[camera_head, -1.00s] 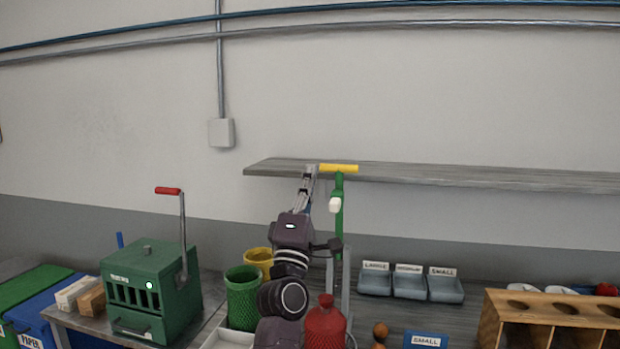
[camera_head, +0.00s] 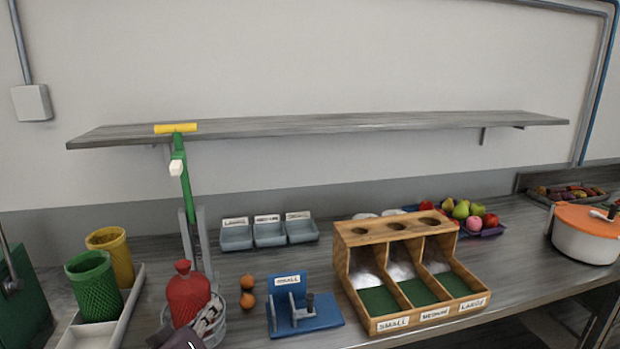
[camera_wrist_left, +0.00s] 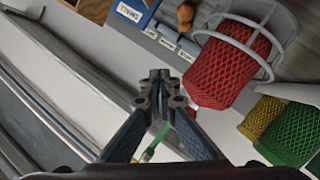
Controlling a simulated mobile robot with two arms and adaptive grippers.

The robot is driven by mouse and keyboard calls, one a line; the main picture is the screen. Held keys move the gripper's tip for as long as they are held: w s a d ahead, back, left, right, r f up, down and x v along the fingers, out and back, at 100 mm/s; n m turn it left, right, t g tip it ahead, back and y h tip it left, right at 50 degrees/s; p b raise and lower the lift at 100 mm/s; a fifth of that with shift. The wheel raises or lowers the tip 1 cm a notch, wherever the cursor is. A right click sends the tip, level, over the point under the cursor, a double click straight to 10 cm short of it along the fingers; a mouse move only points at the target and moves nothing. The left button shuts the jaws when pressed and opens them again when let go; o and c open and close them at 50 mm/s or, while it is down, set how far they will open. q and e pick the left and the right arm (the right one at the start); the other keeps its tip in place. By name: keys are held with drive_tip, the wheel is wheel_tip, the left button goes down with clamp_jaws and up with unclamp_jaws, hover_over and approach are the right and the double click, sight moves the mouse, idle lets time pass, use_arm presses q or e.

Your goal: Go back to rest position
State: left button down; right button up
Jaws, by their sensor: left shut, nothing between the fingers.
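My left gripper (camera_head: 208,322) is low in the head view, in front of the red bottle-shaped container (camera_head: 187,292), and covers part of it. In the left wrist view its two fingers (camera_wrist_left: 160,88) meet at the tips with nothing between them. The red mesh container (camera_wrist_left: 228,62) lies beyond and to the right of the fingertips there, apart from them. My right gripper is in neither current view.
A green stand with a yellow handle (camera_head: 176,129) rises behind the red container. Green (camera_head: 93,287) and yellow (camera_head: 111,256) baskets stand left. A blue fixture (camera_head: 322,315) and wooden sorter (camera_head: 388,324) stand right. Grey trays (camera_head: 270,236) sit behind; a shelf (camera_head: 330,124) hangs above.

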use_arm(q)
drive_tip(key=s+d+f+m+g, duration=0.2)
drive_tip(key=s+f+m+g, duration=0.3)
drive_tip(key=s+f, duration=0.95)
drive_tip(key=s+a+f+m+g+y, duration=0.1)
drive_tip(key=s+f+g, duration=0.25)
drive_tip(key=s, duration=0.65)
drive_tip(key=s+f+m+g+y, duration=0.1)
drive_tip(key=s+f+m+g, duration=0.2)
drive_tip(key=s, duration=0.7)
wheel_tip(320, 180, down, 27)
drive_tip(key=s+n+g, duration=0.1)
drive_tip(key=s+g, duration=0.1)
drive_tip(key=s+a+f, duration=0.3)
drive_tip(key=s+f, duration=1.4)
drive_tip(key=shift+a+g, duration=0.15)
drive_tip(key=shift+g, duration=0.3)
